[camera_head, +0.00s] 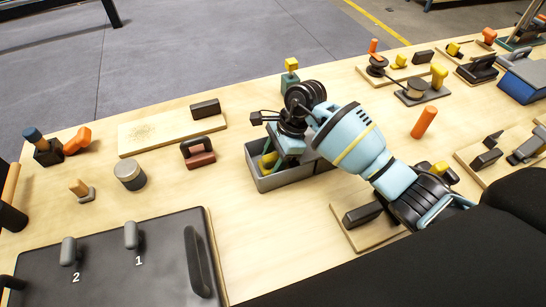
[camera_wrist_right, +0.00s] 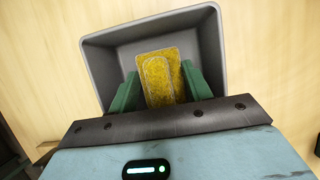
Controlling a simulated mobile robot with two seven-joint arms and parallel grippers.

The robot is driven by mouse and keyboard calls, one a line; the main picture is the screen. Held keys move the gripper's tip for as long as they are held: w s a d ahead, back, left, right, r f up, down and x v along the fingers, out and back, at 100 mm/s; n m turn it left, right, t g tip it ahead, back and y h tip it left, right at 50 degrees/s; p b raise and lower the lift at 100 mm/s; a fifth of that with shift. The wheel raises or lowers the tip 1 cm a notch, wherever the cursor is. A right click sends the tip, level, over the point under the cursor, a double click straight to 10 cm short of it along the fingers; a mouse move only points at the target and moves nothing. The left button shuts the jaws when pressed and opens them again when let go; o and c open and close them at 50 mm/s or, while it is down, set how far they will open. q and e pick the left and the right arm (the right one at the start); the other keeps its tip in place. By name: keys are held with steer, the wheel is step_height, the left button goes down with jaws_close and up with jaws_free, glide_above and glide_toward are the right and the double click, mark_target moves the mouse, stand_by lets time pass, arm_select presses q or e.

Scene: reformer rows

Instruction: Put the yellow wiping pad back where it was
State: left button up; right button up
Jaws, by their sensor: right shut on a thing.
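The yellow wiping pad (camera_wrist_right: 160,75) is between the green fingers of my right gripper (camera_wrist_right: 159,84) in the right wrist view. The gripper is shut on it, inside or just over the grey open bin (camera_wrist_right: 215,45). In the head view the bin (camera_head: 262,184) stands mid-table and a bit of the yellow pad (camera_head: 268,160) shows inside it. My right gripper (camera_head: 284,148) reaches down into the bin, and my arm hides its right part. Whether the pad touches the bin floor is unclear. My left gripper is not in view.
A teal block with a yellow top (camera_head: 291,78) stands just behind the bin. A red-brown handled block (camera_head: 197,153) is to its left, and a wooden board (camera_head: 150,134) lies beyond that. A dark panel (camera_head: 120,265) fills the front left. An orange cylinder (camera_head: 424,122) stands at right.

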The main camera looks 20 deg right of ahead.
steer(key=o, duration=0.9)
steer(key=shift+o, duration=0.2)
steer(key=v, duration=1.2)
steer(key=shift+r, duration=0.15)
